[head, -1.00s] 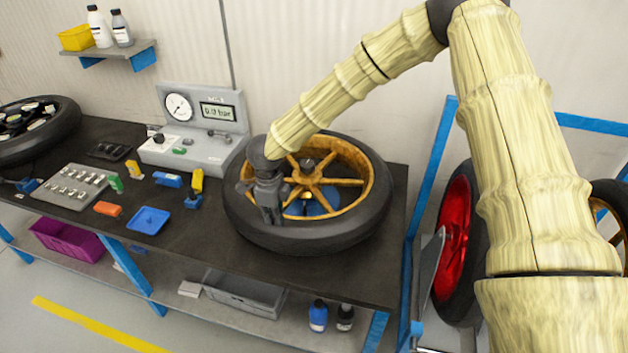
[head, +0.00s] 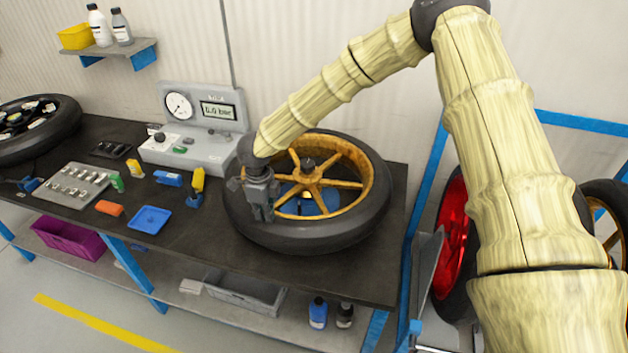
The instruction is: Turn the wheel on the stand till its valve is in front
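The wheel (head: 371,215) lies flat on the bench, with a black tyre and a golden spoked rim (head: 340,183). Part of its blue stand (head: 312,199) shows between the spokes. My gripper (head: 262,216) points down at the wheel's left front, over the rim's edge beside the tyre. Its fingers are small here, and I cannot tell whether they are open, or whether they touch the wheel. I cannot make out the valve; the gripper and wrist hide the left part of the rim.
A grey gauge unit (head: 205,150) with a dial and display stands behind left of the wheel. A blue tray (head: 150,220), a grey tray of small parts (head: 60,199) and an orange block (head: 109,209) lie left. A red-rimmed wheel (head: 453,240) stands right of the bench.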

